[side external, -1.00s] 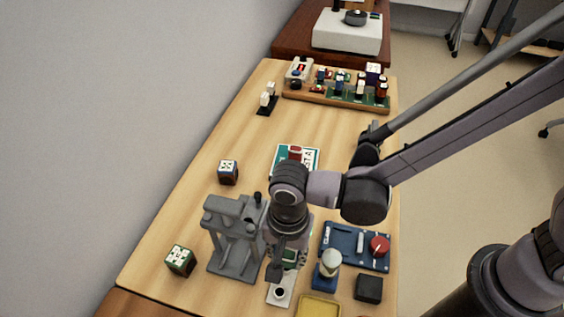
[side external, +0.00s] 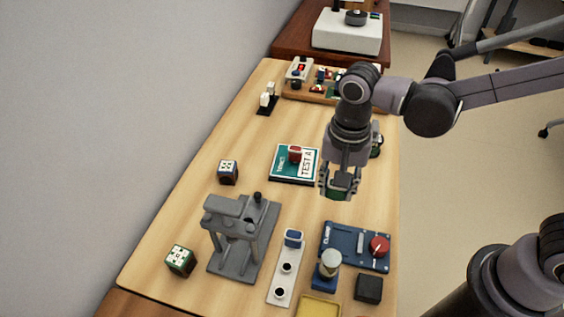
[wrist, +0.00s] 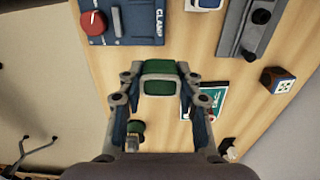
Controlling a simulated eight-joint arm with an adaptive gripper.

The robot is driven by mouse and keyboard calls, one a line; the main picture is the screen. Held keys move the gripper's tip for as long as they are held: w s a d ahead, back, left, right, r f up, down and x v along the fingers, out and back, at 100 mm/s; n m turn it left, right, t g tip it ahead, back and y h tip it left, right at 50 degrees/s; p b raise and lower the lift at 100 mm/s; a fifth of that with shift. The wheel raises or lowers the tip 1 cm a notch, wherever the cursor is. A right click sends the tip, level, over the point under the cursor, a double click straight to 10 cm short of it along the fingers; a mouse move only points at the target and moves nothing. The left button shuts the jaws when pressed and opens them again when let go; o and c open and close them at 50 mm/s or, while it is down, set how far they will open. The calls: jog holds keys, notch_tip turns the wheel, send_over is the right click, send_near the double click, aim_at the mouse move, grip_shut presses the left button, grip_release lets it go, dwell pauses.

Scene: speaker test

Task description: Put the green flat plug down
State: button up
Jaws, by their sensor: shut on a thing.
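The green flat plug (side external: 338,195) is held up in the air, above the right part of the table. In the wrist view the plug (wrist: 160,72) is a green block with a pale face, between both fingers. My gripper (side external: 340,185) points down and is shut on it; the gripper also shows in the wrist view (wrist: 160,88). A white strip (side external: 284,272) with dark holes lies on the table, with a blue plug (side external: 293,238) at its far end. A teal and white test card (side external: 284,170) lies beyond, with a red piece (side external: 295,154) on it.
A grey press (side external: 232,228) stands left of the strip. A blue clamp board (side external: 342,240) with a red knob, a blue stand (side external: 326,280) and a black block (side external: 368,289) are on the right. A wooden rack (side external: 300,93) is at the back. The left-centre tabletop is mostly clear.

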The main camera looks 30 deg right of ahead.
jog(key=s+d, duration=0.2)
jog(key=d, duration=1)
jog(key=s+d, duration=0.2)
jog(key=d, duration=1)
jog(key=w+a+f, duration=0.1)
jog(key=a+f, duration=0.1)
jog(key=a, duration=0.1)
jog(key=w+a+f, duration=0.2)
jog(key=a+f, duration=0.1)
jog(key=w+a+f, duration=0.1)
jog(key=a+f, duration=0.1)
jog(key=a, duration=0.2)
jog(key=shift+w+f, duration=0.25)
jog(key=shift+f, duration=2.1)
jog(key=o, duration=0.9)
jog(key=shift+f, duration=0.15)
